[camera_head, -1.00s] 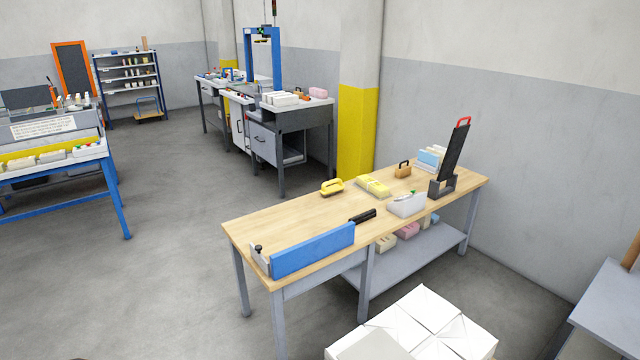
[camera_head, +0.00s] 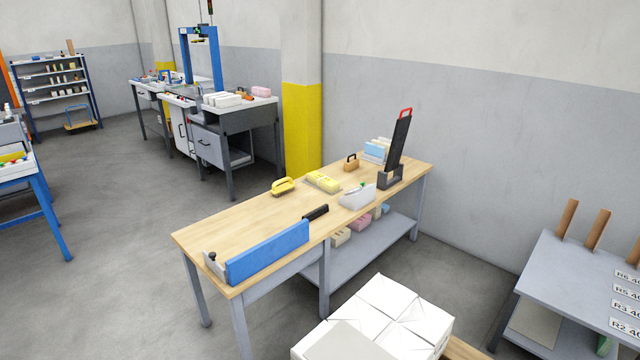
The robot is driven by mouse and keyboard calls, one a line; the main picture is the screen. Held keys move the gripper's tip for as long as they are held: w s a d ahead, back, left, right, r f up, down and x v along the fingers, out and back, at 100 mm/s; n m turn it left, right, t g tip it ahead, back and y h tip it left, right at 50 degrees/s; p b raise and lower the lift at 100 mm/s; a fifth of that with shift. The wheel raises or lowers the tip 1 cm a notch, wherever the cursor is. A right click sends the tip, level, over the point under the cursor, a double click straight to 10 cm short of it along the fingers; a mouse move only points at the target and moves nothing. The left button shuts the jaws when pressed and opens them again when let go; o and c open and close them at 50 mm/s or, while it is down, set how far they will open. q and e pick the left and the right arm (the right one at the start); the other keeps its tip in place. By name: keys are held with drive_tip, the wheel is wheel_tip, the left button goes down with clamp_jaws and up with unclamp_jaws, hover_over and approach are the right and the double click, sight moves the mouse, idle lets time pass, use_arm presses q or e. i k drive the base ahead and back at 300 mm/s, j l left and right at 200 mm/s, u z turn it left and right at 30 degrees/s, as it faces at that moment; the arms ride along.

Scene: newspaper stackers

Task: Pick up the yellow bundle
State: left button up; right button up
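A flat yellow bundle (camera_head: 323,181) lies on the wooden top of the workbench (camera_head: 215,237), toward its back edge. A yellow-handled tool (camera_head: 284,186) sits just left of it, and a small brown block with a dark handle (camera_head: 351,162) stands to its right. A white bin (camera_head: 357,197) is in front and to the right of the bundle. Neither of my grippers shows in the head view.
A blue guard (camera_head: 268,252) stands along the bench's front left edge. White stacked bundles (camera_head: 385,318) are in front of the bench. A grey table with wooden posts (camera_head: 570,270) stands at right. Open floor (camera_head: 115,270) lies left of the bench.

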sight(329, 185)
drive_tip(key=i+j+u, duration=0.35)
drive_tip(key=j, duration=0.25)
drive_tip(key=i+j+u, duration=0.75)
drive_tip(key=i, duration=0.25)
drive_tip(key=i+j+u, duration=0.15)
drive_tip(key=i+u, duration=0.25)
drive_tip(key=i, duration=0.15)
drive_tip(key=i+j, duration=0.1)
drive_tip(key=i, duration=1.8)
drive_tip(key=i+l+z, duration=0.1)
drive_tip(key=i+z, duration=0.4)
drive_tip(key=i+j+z, duration=0.15)
drive_tip(key=i+z, duration=0.3)
drive_tip(key=i, duration=0.15)
drive_tip(key=i+j+z, duration=0.3)
drive_tip(key=i+z, duration=0.4)
drive_tip(key=z, duration=0.25)
drive_tip(key=i+z, duration=0.2)
drive_tip(key=z, duration=0.2)
drive_tip(key=i+z, duration=0.15)
drive_tip(key=z, duration=0.3)
drive_tip(key=i+j+z, duration=0.15)
drive_tip(key=z, duration=0.25)
drive_tip(key=i+j+z, duration=0.15)
drive_tip(key=z, duration=0.3)
